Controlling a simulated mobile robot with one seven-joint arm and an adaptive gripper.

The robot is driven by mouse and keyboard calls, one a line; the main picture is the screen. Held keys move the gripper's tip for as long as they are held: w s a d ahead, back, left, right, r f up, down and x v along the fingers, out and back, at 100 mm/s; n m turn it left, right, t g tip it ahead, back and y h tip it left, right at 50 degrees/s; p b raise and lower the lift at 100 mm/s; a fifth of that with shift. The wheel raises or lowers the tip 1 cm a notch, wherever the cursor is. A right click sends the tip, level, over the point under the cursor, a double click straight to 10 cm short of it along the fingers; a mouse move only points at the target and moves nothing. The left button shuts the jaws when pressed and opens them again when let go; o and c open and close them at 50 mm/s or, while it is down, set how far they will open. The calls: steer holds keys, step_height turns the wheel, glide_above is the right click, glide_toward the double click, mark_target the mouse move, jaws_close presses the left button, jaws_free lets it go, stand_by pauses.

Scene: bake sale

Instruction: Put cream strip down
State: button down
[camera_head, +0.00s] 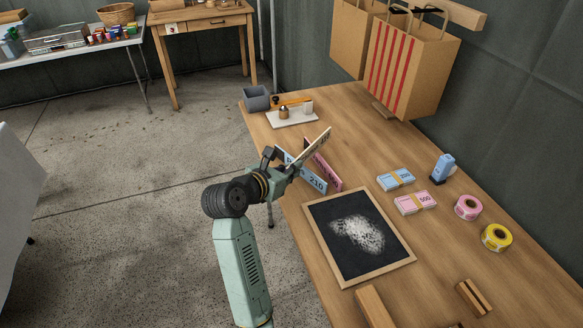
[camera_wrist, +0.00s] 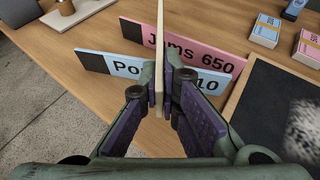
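My gripper (camera_head: 291,166) is shut on the cream strip (camera_head: 318,143), which is on edge and slants up toward the back right. In the wrist view the strip (camera_wrist: 159,45) shows as a thin pale edge between the fingertips (camera_wrist: 166,88). A pink strip (camera_wrist: 200,53) reading "Jams 650" and a blue strip (camera_wrist: 125,68) with partly hidden lettering are on the table just beyond and below the fingers. They lie roughly parallel, the blue one nearer. Whether the cream strip touches them or the table cannot be told.
The wooden table (camera_head: 365,150) holds a chalk-smeared blackboard (camera_head: 349,266), blue (camera_head: 393,180) and pink (camera_head: 412,204) ticket bundles, and pink (camera_head: 467,208) and yellow (camera_head: 496,237) rolls. A white board (camera_head: 292,117) with small items is at the far end.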

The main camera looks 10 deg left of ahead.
steer(key=shift+f, duration=0.25)
steer(key=c, duration=1.8)
jaws_free()
steer(key=shift+r, duration=0.1)
